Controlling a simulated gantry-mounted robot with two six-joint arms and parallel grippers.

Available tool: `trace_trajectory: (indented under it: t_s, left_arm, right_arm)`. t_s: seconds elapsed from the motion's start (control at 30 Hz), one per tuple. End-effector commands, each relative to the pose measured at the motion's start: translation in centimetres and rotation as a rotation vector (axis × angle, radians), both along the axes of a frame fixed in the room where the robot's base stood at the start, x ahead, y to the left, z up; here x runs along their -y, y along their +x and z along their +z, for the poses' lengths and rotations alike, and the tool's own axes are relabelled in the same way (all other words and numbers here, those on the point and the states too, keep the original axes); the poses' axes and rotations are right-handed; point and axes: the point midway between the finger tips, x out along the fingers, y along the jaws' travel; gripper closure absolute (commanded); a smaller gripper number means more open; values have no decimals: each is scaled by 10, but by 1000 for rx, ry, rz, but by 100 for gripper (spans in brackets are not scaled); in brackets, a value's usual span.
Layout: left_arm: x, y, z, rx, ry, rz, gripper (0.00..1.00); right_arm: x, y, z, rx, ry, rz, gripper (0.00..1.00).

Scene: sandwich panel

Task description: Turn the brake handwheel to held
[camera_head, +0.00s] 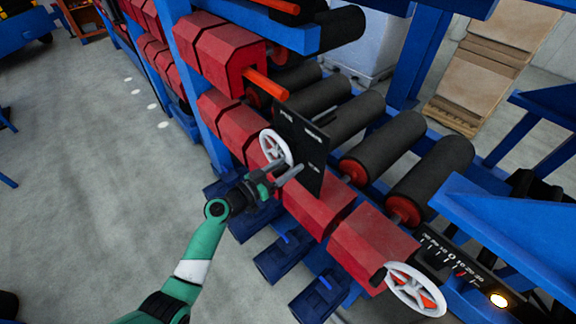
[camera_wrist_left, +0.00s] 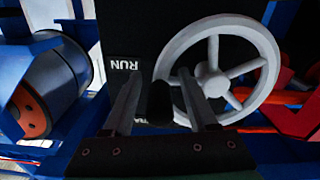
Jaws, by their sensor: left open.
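A white spoked handwheel (camera_head: 276,147) stands at the face of a black panel (camera_head: 308,150) with small white labels, unreadable in the head view. The handwheel also shows on the right in the left wrist view (camera_wrist_left: 213,80). There a label reads RUN, upside down, and a second label is partly hidden. My left gripper (camera_head: 288,168) is open, its fingers pointing at the panel just below the wheel. In the wrist view, a dark rounded piece shows between the fingers (camera_wrist_left: 158,80), and the right finger overlaps the wheel. No contact can be made out. My right gripper is out of view.
A second white handwheel (camera_head: 415,290) stands at the lower right beside a numbered scale (camera_head: 452,258). Red blocks (camera_head: 374,244) and dark rollers (camera_head: 388,134) line the blue frame. Blue pedals (camera_head: 282,256) sit below. The grey floor (camera_head: 95,180) on the left is clear.

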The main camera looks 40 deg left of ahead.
Motion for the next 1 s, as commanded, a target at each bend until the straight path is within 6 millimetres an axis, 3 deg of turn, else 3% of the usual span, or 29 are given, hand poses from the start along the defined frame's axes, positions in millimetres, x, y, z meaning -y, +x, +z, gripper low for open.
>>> trace_trajectory:
  t_s: [0.17, 0.5, 1.0]
  left_arm:
    - [0, 0, 0, 0, 0, 0, 42]
    - [0, 0, 0, 0, 0, -1, 100]
    - [1, -1, 0, -1, -1, -3, 100]
  right_arm:
    - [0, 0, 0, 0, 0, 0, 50]
    - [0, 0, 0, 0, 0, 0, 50]
    - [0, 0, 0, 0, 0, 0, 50]
